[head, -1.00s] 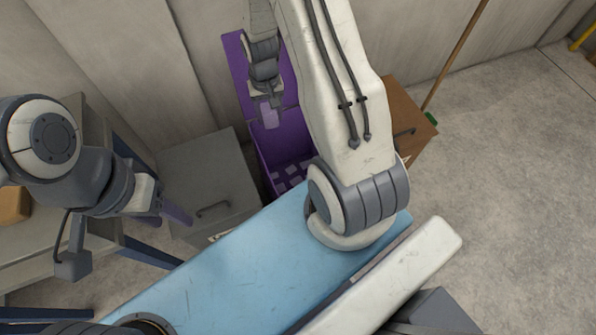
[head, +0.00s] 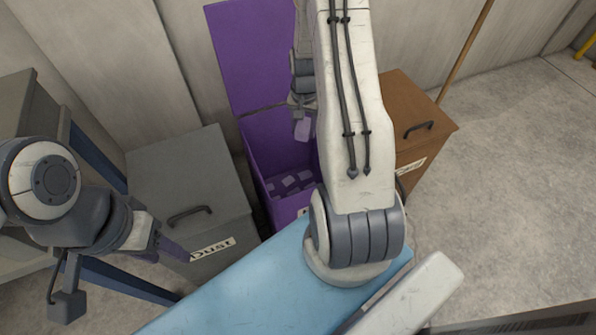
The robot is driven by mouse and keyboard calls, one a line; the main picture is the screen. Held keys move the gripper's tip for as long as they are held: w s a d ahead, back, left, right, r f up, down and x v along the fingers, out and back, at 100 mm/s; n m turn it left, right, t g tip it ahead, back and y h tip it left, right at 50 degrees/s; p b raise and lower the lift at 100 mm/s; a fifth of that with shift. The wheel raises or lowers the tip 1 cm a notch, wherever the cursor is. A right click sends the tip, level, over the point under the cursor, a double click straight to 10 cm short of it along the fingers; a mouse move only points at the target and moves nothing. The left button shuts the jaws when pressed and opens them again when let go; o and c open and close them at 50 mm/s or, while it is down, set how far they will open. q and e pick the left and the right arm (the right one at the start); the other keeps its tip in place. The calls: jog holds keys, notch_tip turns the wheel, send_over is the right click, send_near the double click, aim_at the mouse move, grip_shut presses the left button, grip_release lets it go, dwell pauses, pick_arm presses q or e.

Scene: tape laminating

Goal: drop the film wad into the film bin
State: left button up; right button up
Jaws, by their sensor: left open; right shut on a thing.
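The film bin is the purple bin (head: 262,149) against the back wall, with its lid raised. Several pale pieces lie on its floor. My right gripper (head: 302,115) is shut on the film wad (head: 302,130), a small lavender lump, and holds it above the bin's opening. My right arm hides the bin's right part and much of its front label. My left gripper (head: 170,249) is open at the left, in front of the grey bin and well away from the wad.
A closed grey bin (head: 185,175) labelled DUST stands left of the film bin. A closed brown bin (head: 415,110) stands to its right. A wooden pole (head: 465,50) leans behind it. A grey table (head: 22,110) is at the far left. The floor at right is clear.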

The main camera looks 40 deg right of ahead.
notch_tip(320, 180, down, 5)
jog(key=b, duration=0.4)
jog(key=shift+f+b, duration=0.1)
jog(key=shift+b, duration=0.2)
jog(key=o, duration=1.4)
notch_tip(320, 180, up, 11)
jog(key=p, duration=0.3)
jog(key=shift+f+p, duration=0.15)
jog(key=shift+p, duration=0.15)
